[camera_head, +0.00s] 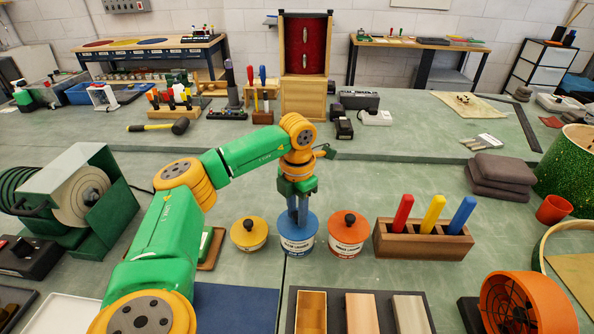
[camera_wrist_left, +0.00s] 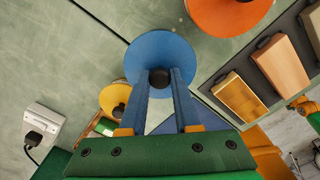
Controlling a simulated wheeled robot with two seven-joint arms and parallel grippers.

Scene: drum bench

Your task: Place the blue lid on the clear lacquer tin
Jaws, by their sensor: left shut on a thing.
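The blue lid (camera_head: 285,225) is at the top of the clear lacquer tin (camera_head: 297,245), which has a white label with a blue band and stands between two other tins. The lid looks level and in line with the tin; whether it is fully seated I cannot tell. My left gripper (camera_head: 298,222) points straight down and is shut on the lid's dark knob. In the left wrist view the blue lid (camera_wrist_left: 155,45) is a round disc beyond the fingertips (camera_wrist_left: 160,78), with the knob between them; it hides the tin below.
A tin with an orange lid (camera_head: 347,226) stands close on the right, and one with a yellow lid (camera_head: 248,234) on the left. A wooden block (camera_head: 422,246) with coloured handles is further right. A tray of wood blocks (camera_head: 361,312) lies in front.

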